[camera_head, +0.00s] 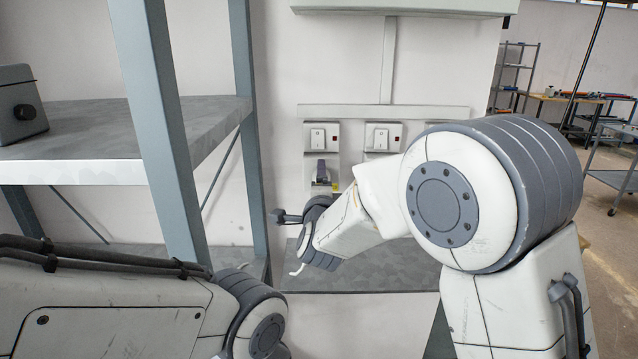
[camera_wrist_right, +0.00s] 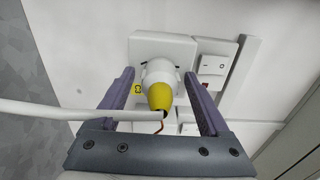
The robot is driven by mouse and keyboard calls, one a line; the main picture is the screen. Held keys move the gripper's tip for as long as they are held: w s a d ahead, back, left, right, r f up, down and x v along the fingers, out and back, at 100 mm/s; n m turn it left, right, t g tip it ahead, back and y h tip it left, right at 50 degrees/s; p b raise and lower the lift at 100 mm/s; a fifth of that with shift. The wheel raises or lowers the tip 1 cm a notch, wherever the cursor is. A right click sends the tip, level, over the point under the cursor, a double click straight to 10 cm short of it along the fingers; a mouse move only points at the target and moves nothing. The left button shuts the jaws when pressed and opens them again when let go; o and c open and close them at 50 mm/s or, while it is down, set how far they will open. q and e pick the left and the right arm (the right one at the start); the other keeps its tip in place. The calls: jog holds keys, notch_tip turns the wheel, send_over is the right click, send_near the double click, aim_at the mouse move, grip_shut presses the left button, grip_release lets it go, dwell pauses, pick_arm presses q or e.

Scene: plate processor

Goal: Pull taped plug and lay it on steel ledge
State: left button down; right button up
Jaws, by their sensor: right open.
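The plug (camera_wrist_right: 158,74) is white with a yellow taped back end and sits in a white wall socket in the right wrist view. A white cable runs off to the left there, crossing in front of the left finger. My right gripper (camera_wrist_right: 160,80) is open, with one finger on each side of the plug; I cannot tell whether either touches it. In the head view my right arm reaches to the left socket and hides most of the plug. The steel ledge (camera_head: 375,272) is the grey surface below the sockets. My left gripper is out of view.
A rocker switch (camera_wrist_right: 213,65) sits beside the socket in the right wrist view. A second switch (camera_head: 381,138) is on the wall to the right. A shelf rack (camera_head: 165,120) stands at left, holding a grey box (camera_head: 18,105). The visible ledge looks clear.

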jog(key=shift+b, duration=0.4)
jog(key=shift+b, duration=0.4)
dwell(0.5)
grip_shut()
jog(key=shift+s, duration=0.15)
jog(key=shift+s+b, duration=1.3)
jog(key=shift+s, duration=1.55)
